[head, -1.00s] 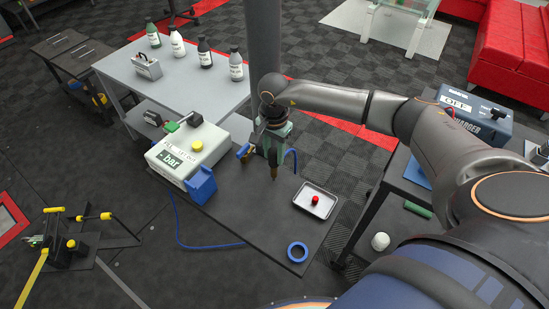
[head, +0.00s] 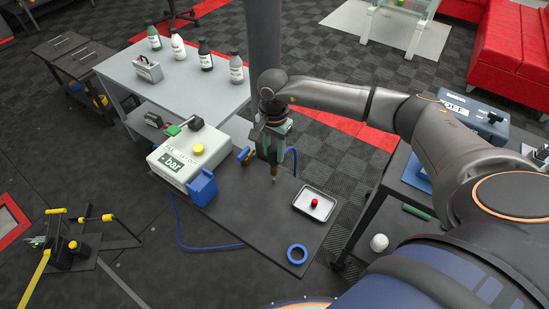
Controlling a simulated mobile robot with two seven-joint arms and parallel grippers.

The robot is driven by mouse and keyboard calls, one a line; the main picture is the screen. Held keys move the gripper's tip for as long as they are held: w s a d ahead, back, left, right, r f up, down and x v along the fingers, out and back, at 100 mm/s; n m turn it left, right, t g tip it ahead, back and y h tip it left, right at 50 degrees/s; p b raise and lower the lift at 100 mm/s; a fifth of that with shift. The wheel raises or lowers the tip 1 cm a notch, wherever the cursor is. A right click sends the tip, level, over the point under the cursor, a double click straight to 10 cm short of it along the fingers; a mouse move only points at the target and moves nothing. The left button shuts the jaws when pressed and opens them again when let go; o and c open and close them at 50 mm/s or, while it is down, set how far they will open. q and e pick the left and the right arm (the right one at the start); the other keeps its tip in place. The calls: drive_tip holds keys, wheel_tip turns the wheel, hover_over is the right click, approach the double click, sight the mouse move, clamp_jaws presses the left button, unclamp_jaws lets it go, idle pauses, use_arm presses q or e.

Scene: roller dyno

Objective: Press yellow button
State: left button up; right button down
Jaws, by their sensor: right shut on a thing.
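The yellow button (head: 199,149) sits on top of a pale box (head: 166,158) with a green display that reads "bar". The box stands at the left of the dark low table. My right gripper (head: 273,160) is to the right of the box, apart from the button. It points down and is shut on a hose nozzle with a brass-coloured tip (head: 274,180), just above the dark table. My fingers are small and partly hidden by the held nozzle. My left gripper is out of view.
A blue holder (head: 202,187) stands at the box's front. A metal tray (head: 314,204) with a red knob and a blue ring (head: 297,254) lie on the dark table (head: 235,220). A post (head: 263,45) rises behind my gripper. Bottles stand on the grey table (head: 190,85).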

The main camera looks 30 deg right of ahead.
drive_tip(key=shift+r+p, duration=0.6)
drive_tip(key=shift+r, duration=0.55)
drive_tip(key=shift+s, duration=0.1)
